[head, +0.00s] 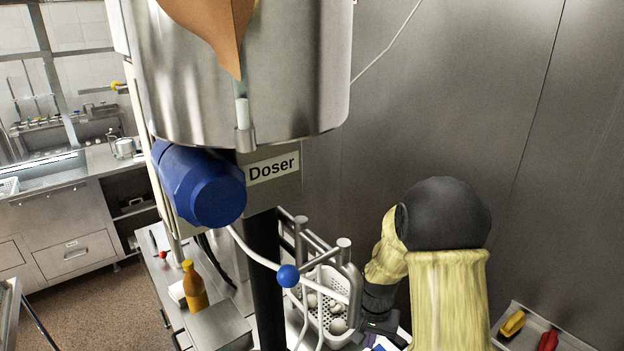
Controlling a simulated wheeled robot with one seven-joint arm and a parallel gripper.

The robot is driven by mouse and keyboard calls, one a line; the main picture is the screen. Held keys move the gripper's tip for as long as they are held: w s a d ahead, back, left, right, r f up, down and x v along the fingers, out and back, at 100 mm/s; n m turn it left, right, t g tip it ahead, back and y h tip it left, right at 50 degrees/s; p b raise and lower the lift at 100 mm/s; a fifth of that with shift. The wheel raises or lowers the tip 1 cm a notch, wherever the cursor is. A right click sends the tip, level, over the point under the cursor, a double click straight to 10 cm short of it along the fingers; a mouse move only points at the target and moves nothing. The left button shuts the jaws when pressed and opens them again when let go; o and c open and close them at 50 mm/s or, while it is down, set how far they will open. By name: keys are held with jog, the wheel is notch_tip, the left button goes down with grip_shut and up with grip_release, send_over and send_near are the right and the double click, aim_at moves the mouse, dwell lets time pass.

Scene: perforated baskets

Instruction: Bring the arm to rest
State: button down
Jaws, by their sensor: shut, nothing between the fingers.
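My arm comes up from the bottom right in a pale yellow cover with a black joint, and bends down to the left. My gripper (390,332) is the dark part at its end, low in the picture, just right of a white perforated basket. It is shut and holds nothing; its fingertips are small and partly hidden. The perforated basket (346,288) holds several pale round pieces and stands behind metal bars. I cannot tell whether the gripper touches the basket.
A large steel doser (300,80) with a blue motor (205,190) fills the upper middle. A blue-knobbed lever (288,275) and metal bars (320,258) stand left of my gripper. An orange bottle (194,287) is at lower left. A tray (567,338) lies bottom right. A steel wall is behind.

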jog(key=s+r+n+t+b, duration=0.2)
jog(key=s+r+n+b, duration=0.2)
jog(key=s, duration=0.9)
notch_tip(320, 180, up, 2)
jog(key=shift+s+r, duration=0.1)
jog(key=shift+s, duration=0.05)
